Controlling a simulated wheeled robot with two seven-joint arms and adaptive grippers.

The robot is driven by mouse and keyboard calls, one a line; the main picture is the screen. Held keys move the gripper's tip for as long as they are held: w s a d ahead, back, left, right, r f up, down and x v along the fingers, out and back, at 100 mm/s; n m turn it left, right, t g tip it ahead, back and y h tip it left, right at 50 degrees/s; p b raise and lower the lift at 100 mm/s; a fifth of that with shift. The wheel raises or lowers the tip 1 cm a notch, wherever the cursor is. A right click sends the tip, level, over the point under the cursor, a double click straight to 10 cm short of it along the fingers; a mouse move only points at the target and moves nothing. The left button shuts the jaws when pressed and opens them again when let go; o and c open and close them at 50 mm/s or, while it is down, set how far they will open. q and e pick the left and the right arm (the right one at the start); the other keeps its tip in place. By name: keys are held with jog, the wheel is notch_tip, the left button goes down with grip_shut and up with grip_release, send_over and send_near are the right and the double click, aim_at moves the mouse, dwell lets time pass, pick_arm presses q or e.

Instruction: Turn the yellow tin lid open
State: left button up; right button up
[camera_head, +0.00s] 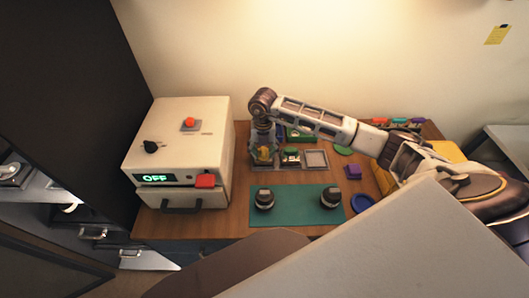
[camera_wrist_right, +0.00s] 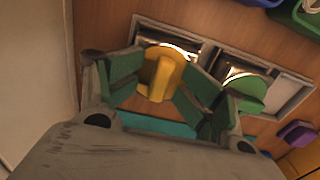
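The yellow tin lid (camera_wrist_right: 163,72) has a raised grip bar across it and sits in the left compartment of a grey tray (camera_wrist_right: 207,50). In the head view the yellow lid (camera_head: 263,153) shows only partly, behind my right gripper (camera_head: 263,148). In the right wrist view my right gripper (camera_wrist_right: 163,88) has its green finger pads on either side of the yellow bar, with a gap visible between pads and bar, so it looks open around it. The tin under the lid is mostly hidden. My left gripper is not in view.
A green lid (camera_wrist_right: 246,92) sits in the tray's middle compartment; the right one is empty. A teal mat (camera_head: 297,208) with two dark lens parts lies in front. A white machine reading OFF (camera_head: 183,150) stands close at left. A purple block (camera_head: 353,172) lies at right.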

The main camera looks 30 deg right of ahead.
jog(key=shift+s+f, duration=0.2)
jog(key=shift+f, duration=0.1)
jog(key=n+b, duration=0.2)
jog(key=n, duration=0.2)
jog(key=shift+c, duration=0.2)
jog(key=shift+n+b, duration=0.55)
jog(key=shift+n, duration=0.65)
